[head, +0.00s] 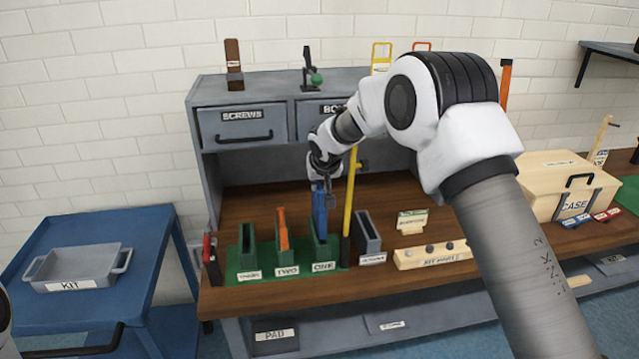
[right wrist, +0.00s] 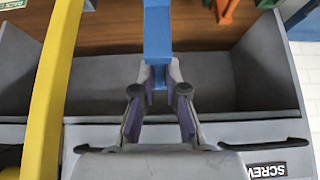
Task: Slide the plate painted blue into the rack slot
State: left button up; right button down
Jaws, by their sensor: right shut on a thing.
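The blue plate (head: 319,213) stands upright at the green rack slot labelled ONE (head: 321,252) in the head view. Its lower end meets the slot's opening; how deep it sits I cannot tell. My right gripper (head: 326,186) is shut on the plate's upper part from above. In the right wrist view the gripper's fingers (right wrist: 158,88) close on the end of the blue plate (right wrist: 158,35). An orange plate (head: 283,228) stands in the slot labelled TWO (head: 285,258). The slot labelled THREE (head: 248,250) looks empty. My left gripper is not in view.
A yellow upright bar (head: 351,190) stands close right of my right gripper and also shows in the right wrist view (right wrist: 50,90). A grey slotted holder (head: 368,237) stands right of the rack. Drawers (head: 243,125) overhang behind. A grey kit tray (head: 78,268) sits left.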

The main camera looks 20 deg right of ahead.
aim_at(322, 207)
jog(key=shift+f+b, duration=4.4)
jog(key=shift+f, duration=0.7)
jog(key=c, duration=1.1)
grip_release()
jog(key=shift+r, duration=0.1)
jog(key=shift+c, duration=0.2)
jog(key=shift+r, duration=0.1)
jog(key=v, duration=1.2)
jog(key=shift+s+f, duration=0.1)
jog(key=shift+f, duration=0.15)
